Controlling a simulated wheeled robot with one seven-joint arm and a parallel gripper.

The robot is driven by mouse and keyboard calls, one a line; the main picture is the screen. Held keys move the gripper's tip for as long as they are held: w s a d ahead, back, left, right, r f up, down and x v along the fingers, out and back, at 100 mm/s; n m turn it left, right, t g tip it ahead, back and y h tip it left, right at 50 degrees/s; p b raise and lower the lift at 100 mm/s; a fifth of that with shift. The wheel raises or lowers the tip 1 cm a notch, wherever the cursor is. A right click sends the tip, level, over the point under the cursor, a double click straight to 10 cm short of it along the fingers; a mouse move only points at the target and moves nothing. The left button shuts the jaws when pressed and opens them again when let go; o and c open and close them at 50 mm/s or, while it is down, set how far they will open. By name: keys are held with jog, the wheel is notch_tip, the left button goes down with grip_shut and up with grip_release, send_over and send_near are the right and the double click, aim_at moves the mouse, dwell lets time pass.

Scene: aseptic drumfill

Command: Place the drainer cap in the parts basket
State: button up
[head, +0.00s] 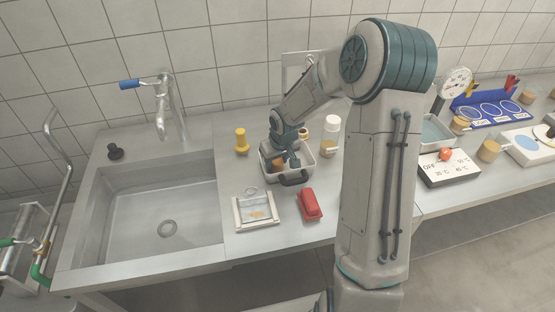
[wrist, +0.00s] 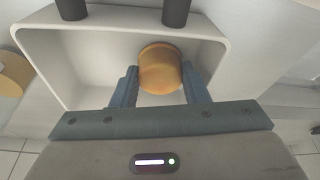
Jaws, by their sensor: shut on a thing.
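The parts basket (head: 310,168) is a small white open box with a dark handle, on the counter right of the sink. It fills much of the wrist view, with its pale rim (wrist: 222,42) around my fingers. My gripper (head: 284,159) reaches down into the basket. In the wrist view, my gripper (wrist: 160,84) is shut on an orange-tan round cap (wrist: 160,67), within the basket's outline. I cannot tell whether the cap touches the basket floor. No label marks it as the drainer cap. A black knobbed stopper (head: 115,152) stands at the sink's back-left corner.
The sink (head: 160,205) lies left. A yellow piece (head: 241,141) stands behind the basket; a white-topped bottle (head: 332,126) stands right of it. A framed tray (head: 256,208) and red block (head: 310,204) lie in front. A control box (head: 448,170) is further right.

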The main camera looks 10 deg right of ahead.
jog(key=shift+f, duration=0.25)
jog(key=o, duration=0.7)
jog(key=shift+r, duration=0.1)
jog(key=shift+r, duration=0.55)
jog(key=a+v, duration=0.1)
jog(key=v, duration=0.9)
jog(key=s+r+m, duration=0.1)
jog(key=s+r, duration=0.2)
jog(key=s, duration=0.5)
jog(key=s+r+m, duration=0.1)
jog(key=s+r, duration=0.2)
jog(key=s, duration=0.5)
jog(key=s+r, duration=0.3)
jog(key=s, duration=0.6)
jog(key=shift+d+r+m+h, duration=0.15)
jog(key=shift+m+h, duration=0.25)
